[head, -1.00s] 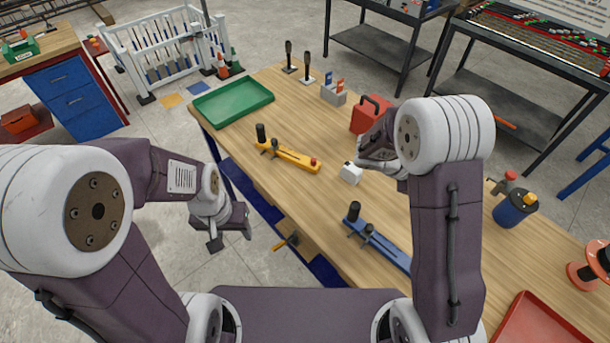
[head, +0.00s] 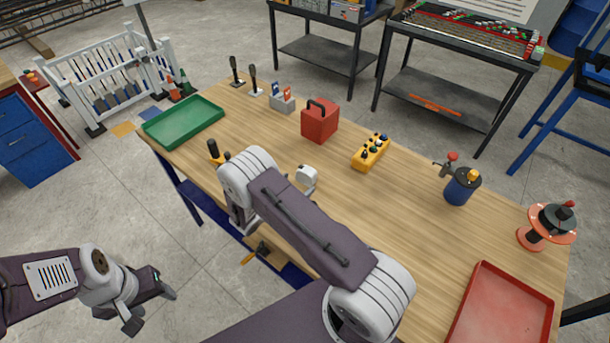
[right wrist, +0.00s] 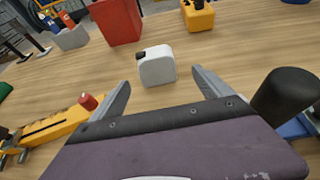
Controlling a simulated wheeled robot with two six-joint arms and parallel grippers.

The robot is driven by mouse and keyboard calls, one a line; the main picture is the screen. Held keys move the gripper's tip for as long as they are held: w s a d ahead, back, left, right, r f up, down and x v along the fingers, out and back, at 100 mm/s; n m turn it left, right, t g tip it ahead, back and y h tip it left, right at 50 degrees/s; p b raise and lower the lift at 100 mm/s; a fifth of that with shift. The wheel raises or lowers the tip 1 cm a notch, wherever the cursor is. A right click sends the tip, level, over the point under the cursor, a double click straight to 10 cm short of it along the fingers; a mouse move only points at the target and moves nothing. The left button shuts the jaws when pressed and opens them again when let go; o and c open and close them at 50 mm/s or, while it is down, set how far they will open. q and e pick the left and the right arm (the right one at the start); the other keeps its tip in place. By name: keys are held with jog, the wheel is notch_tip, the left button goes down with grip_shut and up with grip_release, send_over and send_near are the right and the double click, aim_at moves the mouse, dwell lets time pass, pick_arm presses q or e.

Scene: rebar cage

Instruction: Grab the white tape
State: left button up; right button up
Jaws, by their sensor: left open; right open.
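The white tape (head: 306,176), a small white rounded block with a dark piece on top, stands on the wooden workbench. In the head view my right arm partly hides it. In the right wrist view the white tape (right wrist: 157,67) stands just beyond the fingertips of my right gripper (right wrist: 162,93), near the middle of the gap. The right gripper is open and empty, and does not visibly touch it. My left gripper (head: 150,307) is open and empty, off the bench over the floor at lower left.
A red toolbox (head: 320,120) and a yellow control box (head: 371,152) stand behind the tape. A yellow tool (right wrist: 50,125) with a red knob lies left of my right gripper. A dark upright handle (right wrist: 284,92) stands close on its right. A green tray (head: 183,122) is at far left.

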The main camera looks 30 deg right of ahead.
aim_at(303, 178)
jog(key=shift+x, duration=0.85)
jog(key=x, duration=0.2)
jog(key=p+x, duration=0.1)
jog(key=x, duration=0.1)
jog(key=shift+w+d+f+p, duration=0.2)
jog(key=shift+w+p, duration=0.1)
jog(key=shift+w, duration=0.15)
jog(key=shift+w+d, duration=0.1)
jog(key=shift+d, duration=0.05)
jog(key=c, duration=1.7)
jog(key=shift+c, duration=0.2)
jog(key=r, duration=0.2)
jog(key=s+r+b, duration=0.1)
jog(key=r, duration=0.1)
jog(key=shift+d+r, duration=0.15)
jog(key=shift+r, duration=0.25)
jog(key=s+d+r+b, duration=0.1)
jog(key=s+d+r, duration=0.2)
jog(key=s+r, duration=0.3)
jog(key=s, duration=0.4)
jog(key=shift+d, duration=0.25)
